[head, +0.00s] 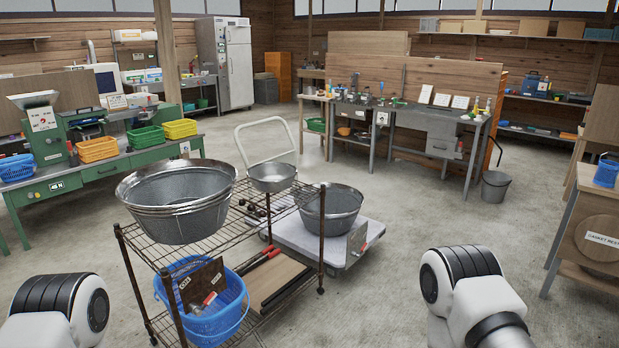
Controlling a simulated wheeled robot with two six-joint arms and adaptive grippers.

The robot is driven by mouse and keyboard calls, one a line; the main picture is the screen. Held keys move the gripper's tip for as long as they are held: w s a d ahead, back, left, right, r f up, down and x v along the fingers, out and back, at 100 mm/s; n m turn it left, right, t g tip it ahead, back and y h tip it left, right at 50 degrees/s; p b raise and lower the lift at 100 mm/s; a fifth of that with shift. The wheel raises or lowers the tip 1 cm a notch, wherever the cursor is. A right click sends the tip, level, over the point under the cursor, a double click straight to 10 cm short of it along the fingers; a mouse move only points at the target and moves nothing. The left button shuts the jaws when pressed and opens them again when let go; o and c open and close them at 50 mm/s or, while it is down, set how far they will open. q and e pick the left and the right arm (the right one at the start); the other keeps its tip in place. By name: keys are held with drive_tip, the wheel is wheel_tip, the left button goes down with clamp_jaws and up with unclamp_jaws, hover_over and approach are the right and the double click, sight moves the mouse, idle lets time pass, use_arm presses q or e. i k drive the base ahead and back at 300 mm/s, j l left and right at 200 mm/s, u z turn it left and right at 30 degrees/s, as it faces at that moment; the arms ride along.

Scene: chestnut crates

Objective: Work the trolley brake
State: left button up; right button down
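A flat platform trolley (335,254) stands on the concrete floor beyond the wire rack. Its pale push handle (264,122) rises at the far left end. A grey metal tub (343,222) sits on its deck. An upright grey plate (356,242) with a small red part (366,247) is at the deck's right edge; I cannot tell whether this is the brake or how it is set. The wheels are mostly hidden. My arms show at the lower left and lower right, but neither gripper is in view.
A wire rack (235,237) stands close in front, partly covering the trolley. Benches line the left and back. A bucket (495,187) stands farther right. The floor right of the trolley is clear.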

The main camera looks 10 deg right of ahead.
sight(365, 246)
drive_tip(key=i+l+z, duration=0.25)
drive_tip(key=i+z, duration=1.15)
drive_tip(key=i+u, duration=0.25)
drive_tip(key=i, duration=0.2)
drive_tip(key=i+u, duration=0.25)
drive_tip(key=i, duration=0.25)
drive_tip(key=i+l+u, duration=0.25)
drive_tip(key=i, duration=0.2)
drive_tip(key=i+l+u, duration=0.25)
drive_tip(key=i, duration=0.2)
drive_tip(key=i+l+u, duration=0.25)
drive_tip(key=i, duration=0.2)
drive_tip(key=i+l+u, duration=0.25)
drive_tip(key=i+u, duration=0.15)
drive_tip(key=i, duration=0.1)
